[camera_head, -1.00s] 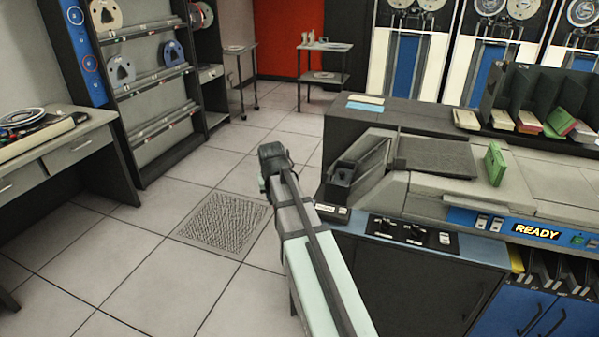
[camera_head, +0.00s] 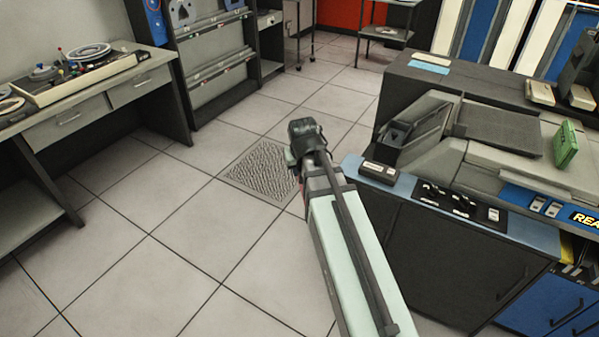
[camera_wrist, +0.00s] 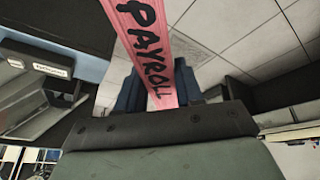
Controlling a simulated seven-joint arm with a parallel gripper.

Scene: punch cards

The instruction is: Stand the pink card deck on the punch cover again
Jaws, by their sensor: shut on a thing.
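The pink card deck (camera_wrist: 155,45), marked PAYROLL in black, is in the wrist view. It stands out between the blue fingers of my gripper (camera_wrist: 158,88), which is shut on it. In the head view my arm reaches over the floor, left of the punch machine; its fingers and the pink deck cannot be made out there. The punch machine's grey top cover (camera_head: 530,148) is at the right, and a green card deck (camera_head: 566,145) stands upright on it.
A control panel (camera_head: 460,203) with dark knobs is at the machine's front. A dark card hopper (camera_head: 410,132) rises at its left end. A desk (camera_head: 95,98) and shelves stand at the left. Open tiled floor with a grate (camera_head: 258,178) lies between.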

